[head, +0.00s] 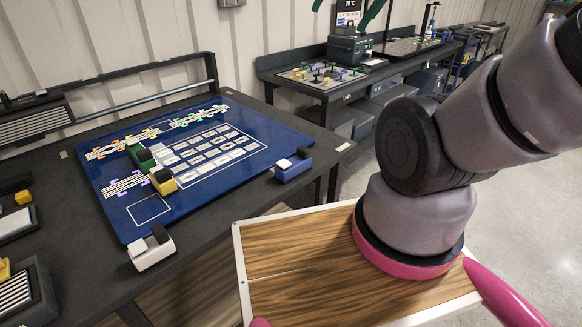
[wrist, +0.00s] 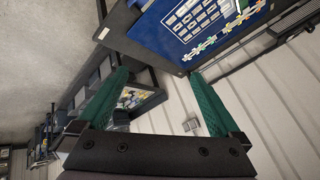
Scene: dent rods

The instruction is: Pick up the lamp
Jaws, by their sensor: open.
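I cannot make out a lamp for certain in either view. My gripper (wrist: 158,77) is open and empty in the wrist view, with its two green fingers spread wide. The green fingers also show at the top edge of the head view (head: 341,16), in front of the back wall. Beyond the fingers, the wrist view shows the wall, a far bench and a tilted part of the blue board (wrist: 208,22). No object lies between the fingertips.
In the head view the blue board (head: 205,200) lies on a dark table (head: 75,285). Green (head: 141,157), yellow (head: 163,181), white (head: 151,249) and blue (head: 293,166) blocks sit on or beside it. A second bench (head: 330,86) stands at the back. Open floor (head: 540,215) lies right.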

